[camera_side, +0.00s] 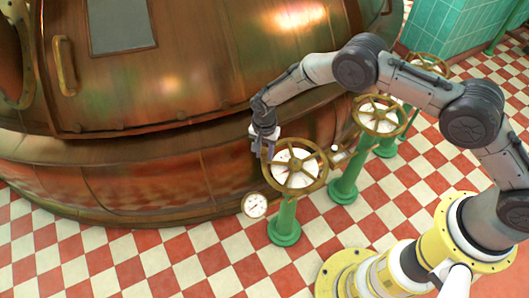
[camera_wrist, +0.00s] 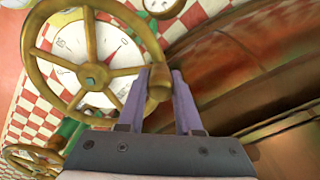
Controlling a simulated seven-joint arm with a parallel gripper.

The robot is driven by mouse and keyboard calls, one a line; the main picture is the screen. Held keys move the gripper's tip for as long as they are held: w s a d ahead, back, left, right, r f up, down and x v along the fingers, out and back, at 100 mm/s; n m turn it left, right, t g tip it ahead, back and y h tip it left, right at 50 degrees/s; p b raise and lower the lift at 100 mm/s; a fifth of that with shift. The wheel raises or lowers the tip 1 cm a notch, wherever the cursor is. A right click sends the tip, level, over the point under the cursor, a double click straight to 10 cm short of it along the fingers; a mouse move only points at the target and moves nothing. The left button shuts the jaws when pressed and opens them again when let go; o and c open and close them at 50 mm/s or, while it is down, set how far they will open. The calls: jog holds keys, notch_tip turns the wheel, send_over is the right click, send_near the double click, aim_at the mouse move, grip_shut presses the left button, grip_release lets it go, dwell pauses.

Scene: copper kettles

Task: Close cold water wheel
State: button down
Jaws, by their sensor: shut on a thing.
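A brass hand wheel (camera_side: 322,170) stands on a green pedestal, the nearest of the wheels in the side view. A white dial with a red pointer lies behind its spokes. In the wrist view the wheel (camera_wrist: 87,10) fills the upper left. My gripper (camera_side: 267,153) is at the wheel's left edge in the side view. In the wrist view its two purple-grey fingers (camera_wrist: 160,88) are shut on a brass handle (camera_wrist: 159,78) at the rim. I cannot read which water the wheel is for.
Two more brass wheels stand behind, a middle one (camera_side: 380,132) and a far one (camera_side: 428,60). A big copper kettle (camera_side: 150,100) curves close beside my gripper. A small round gauge (camera_side: 254,205) sits just left of the near pedestal (camera_side: 285,225). The checkered floor in front is clear.

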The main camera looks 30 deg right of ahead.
jog(key=shift+w+r, duration=0.15)
jog(key=shift+w, duration=0.05)
jog(key=c, duration=0.9)
grip_release()
jog(key=o, duration=0.3)
jog(key=shift+s, duration=0.1)
notch_tip(320, 180, up, 14)
